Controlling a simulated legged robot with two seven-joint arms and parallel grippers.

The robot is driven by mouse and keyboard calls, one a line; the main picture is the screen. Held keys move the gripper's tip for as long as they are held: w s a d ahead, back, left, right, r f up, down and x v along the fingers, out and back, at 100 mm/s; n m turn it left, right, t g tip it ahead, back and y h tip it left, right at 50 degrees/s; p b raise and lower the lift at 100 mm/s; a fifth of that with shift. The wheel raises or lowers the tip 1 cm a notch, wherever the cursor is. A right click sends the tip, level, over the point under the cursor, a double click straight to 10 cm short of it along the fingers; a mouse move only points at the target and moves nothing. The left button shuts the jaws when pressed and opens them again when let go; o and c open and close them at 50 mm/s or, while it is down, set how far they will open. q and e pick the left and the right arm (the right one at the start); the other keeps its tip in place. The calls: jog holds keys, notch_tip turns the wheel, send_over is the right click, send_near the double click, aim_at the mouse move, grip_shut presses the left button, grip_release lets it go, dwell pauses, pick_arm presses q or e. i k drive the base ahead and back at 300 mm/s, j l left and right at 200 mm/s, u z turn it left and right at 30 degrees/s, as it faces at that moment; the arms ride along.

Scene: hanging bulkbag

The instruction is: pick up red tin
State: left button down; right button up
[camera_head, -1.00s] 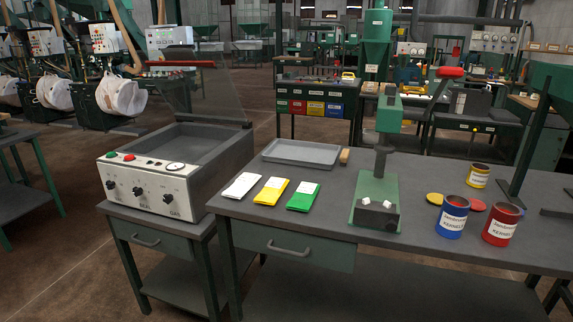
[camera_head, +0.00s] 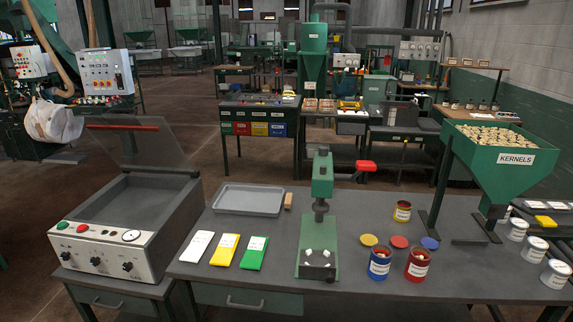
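The red tin (camera_head: 418,265) stands upright on the grey workbench, right of centre, with a pale label and an open top. A blue tin (camera_head: 379,263) stands close to its left, and a smaller yellow tin (camera_head: 402,211) stands behind it. Neither of my grippers shows in the head view, so I cannot see their state or how far they are from the red tin.
Red (camera_head: 399,241), yellow (camera_head: 369,240) and blue lids (camera_head: 430,243) lie behind the tins. A green press (camera_head: 319,220) stands left of them. The green kernel hopper (camera_head: 500,165) rises at right, near several white tins (camera_head: 534,250). Bench front by the tins is clear.

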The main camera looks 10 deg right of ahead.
aim_at(420, 258)
jog(key=z, duration=1.3)
